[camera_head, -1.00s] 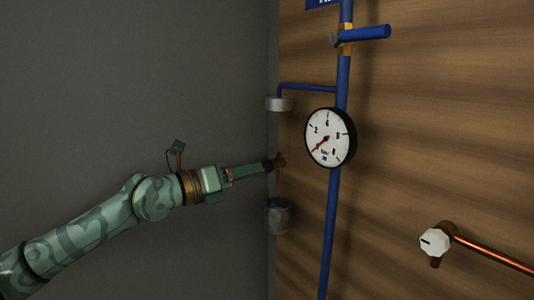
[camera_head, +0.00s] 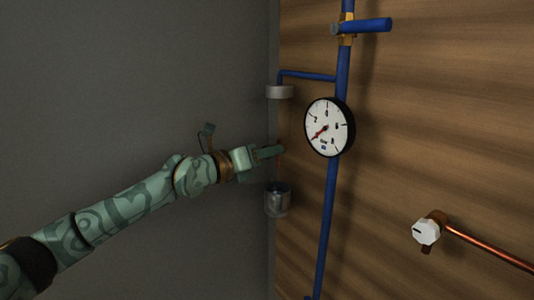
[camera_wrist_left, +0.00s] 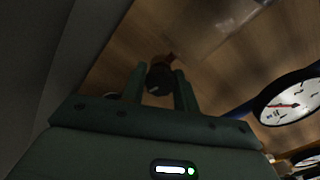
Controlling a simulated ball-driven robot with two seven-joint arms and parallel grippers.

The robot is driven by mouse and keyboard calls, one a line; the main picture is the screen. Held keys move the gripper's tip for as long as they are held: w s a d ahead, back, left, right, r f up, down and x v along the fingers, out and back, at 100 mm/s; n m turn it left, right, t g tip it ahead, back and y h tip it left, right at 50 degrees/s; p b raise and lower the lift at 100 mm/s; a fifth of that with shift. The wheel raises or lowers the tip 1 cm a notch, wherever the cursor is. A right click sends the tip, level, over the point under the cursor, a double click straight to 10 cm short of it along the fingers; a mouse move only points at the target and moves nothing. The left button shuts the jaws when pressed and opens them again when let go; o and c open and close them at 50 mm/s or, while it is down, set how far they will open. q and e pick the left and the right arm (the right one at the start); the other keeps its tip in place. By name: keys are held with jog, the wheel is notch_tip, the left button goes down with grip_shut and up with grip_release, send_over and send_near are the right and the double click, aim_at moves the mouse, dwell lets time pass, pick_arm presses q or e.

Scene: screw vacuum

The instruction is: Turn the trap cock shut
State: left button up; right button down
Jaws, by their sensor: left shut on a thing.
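The trap cock's black knob with a pale mark (camera_wrist_left: 159,80) shows in the left wrist view, with brown metal fittings behind it against the wooden panel. My left gripper (camera_head: 280,150) is at the panel's left edge in the head view. In the wrist view its two fingers (camera_wrist_left: 160,92) stand on either side of the knob, shut on it. In the head view the fingers hide most of the cock. My right gripper is in neither view.
A clear jar (camera_head: 277,200) hangs below the gripper, and a pale cap (camera_head: 280,92) on a blue branch pipe is above it. A round gauge (camera_head: 329,127) sits close to the right on a blue pipe (camera_head: 331,215). A white knob (camera_head: 426,232) is far right.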

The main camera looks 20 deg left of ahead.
pick_arm(q)
jog(key=shift+f+m+b, duration=0.25)
jog(key=shift+m+b, duration=0.55)
jog(key=shift+b, duration=0.35)
jog(key=m+b, duration=0.5)
jog(key=shift+b, duration=0.3)
jog(key=m+b, duration=0.2)
jog(key=m, duration=0.1)
jog(key=shift+m+b, duration=0.4)
jog(key=m+b, duration=0.1)
jog(key=m, duration=0.2)
jog(key=shift+a+b, duration=0.1)
jog(key=shift+b, duration=0.2)
jog(key=shift+r+m+b, duration=0.15)
jog(key=shift+m+b, duration=0.2)
jog(key=shift+m, duration=0.35)
jog(key=o, duration=1)
jog(key=shift+r, duration=0.1)
